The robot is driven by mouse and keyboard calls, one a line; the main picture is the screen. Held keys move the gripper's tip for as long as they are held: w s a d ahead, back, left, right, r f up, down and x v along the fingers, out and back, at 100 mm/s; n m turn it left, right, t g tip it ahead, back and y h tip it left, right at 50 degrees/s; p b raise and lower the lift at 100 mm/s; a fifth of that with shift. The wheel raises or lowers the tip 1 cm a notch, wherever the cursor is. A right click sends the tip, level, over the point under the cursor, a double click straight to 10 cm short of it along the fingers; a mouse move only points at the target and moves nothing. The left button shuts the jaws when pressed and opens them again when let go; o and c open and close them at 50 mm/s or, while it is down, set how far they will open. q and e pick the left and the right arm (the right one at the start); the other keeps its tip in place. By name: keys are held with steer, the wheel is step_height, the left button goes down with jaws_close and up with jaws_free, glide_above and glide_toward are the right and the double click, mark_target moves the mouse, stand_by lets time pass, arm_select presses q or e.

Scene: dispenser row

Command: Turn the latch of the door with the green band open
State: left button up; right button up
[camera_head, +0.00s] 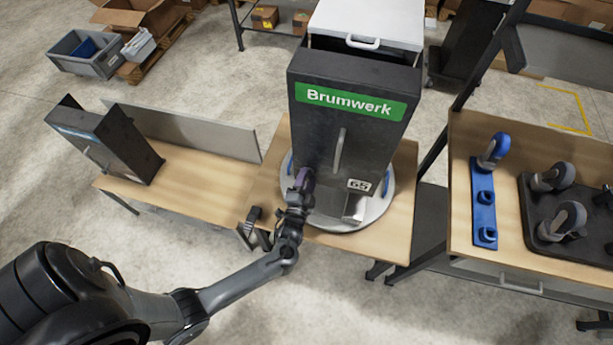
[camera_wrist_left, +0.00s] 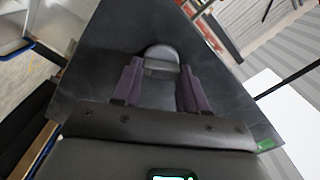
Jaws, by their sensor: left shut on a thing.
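A dark dispenser with a green "Brumwerk" band (camera_head: 349,103) stands on a round turntable at the centre of the head view. Its front door (camera_head: 365,142) looks shut and has a slim grey upright handle (camera_head: 339,150). My left gripper (camera_head: 301,181) is at the door's lower left edge. In the left wrist view its two purple fingers (camera_wrist_left: 157,82) are on either side of a dark, round-ended latch (camera_wrist_left: 160,53) and shut on it. The gripper and wrist hide most of the latch in the head view. My right gripper is not in view.
The round turntable (camera_head: 381,207) sits on a wooden table (camera_head: 404,172). A smaller dark dispenser with a blue band (camera_head: 105,142) stands at left. A workbench at right bears a blue rack (camera_head: 483,207) and a black tray (camera_head: 529,215) with castors. A metal spout (camera_head: 354,208) sits low on the door.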

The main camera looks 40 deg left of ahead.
arm_select(q)
steer(key=m+p, duration=0.1)
steer(key=m, duration=0.3)
steer(key=shift+w+r+p, duration=0.1)
steer(key=shift+r+p, duration=0.05)
steer(key=shift+p, duration=0.2)
steer(key=shift+m+p, duration=0.3)
steer(key=shift+m, duration=0.8)
steer(key=shift+f, duration=0.2)
steer(key=o, duration=1.1)
steer(key=shift+c, duration=0.2)
steer(key=v, duration=1.1)
